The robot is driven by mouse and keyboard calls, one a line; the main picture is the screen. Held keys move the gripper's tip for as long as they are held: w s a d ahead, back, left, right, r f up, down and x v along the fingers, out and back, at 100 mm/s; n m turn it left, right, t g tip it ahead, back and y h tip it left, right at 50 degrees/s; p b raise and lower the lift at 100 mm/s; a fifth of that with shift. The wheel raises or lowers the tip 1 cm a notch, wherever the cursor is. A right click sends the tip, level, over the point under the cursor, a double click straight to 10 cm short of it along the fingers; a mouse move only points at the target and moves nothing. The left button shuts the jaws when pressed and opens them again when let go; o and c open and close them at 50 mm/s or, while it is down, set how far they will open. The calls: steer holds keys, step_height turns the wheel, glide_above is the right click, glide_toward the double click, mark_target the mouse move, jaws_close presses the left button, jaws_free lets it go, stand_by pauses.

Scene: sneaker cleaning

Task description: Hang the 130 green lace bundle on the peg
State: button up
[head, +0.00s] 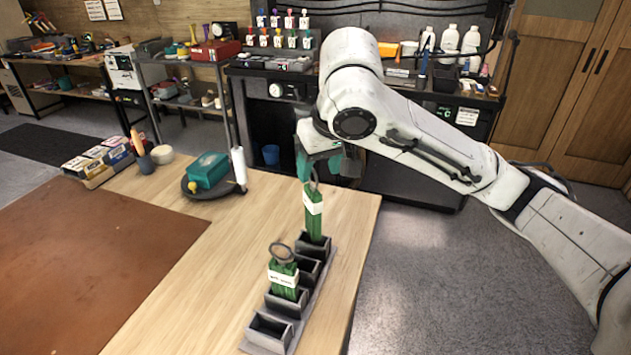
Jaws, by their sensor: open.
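Two green lace bundles with white bands and dark loops stand in a grey compartment rack at the table's right edge. The nearer bundle (284,276) is shorter and sits in a middle compartment. The farther bundle (313,211) stands tall at the rack's far end. The band print is too small to read, so I cannot tell which is 130. My gripper (318,171) is open, pointing down at the top of the farther bundle. Its fingers partly hide that bundle's loop, and I cannot tell whether they touch it. I cannot make out the peg for certain.
The rack (269,332) has empty compartments. Small labelled boxes (98,160) line the far left edge. A brown mat (85,270) lies clear at left.

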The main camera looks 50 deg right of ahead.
steer(key=shift+v, duration=2.3)
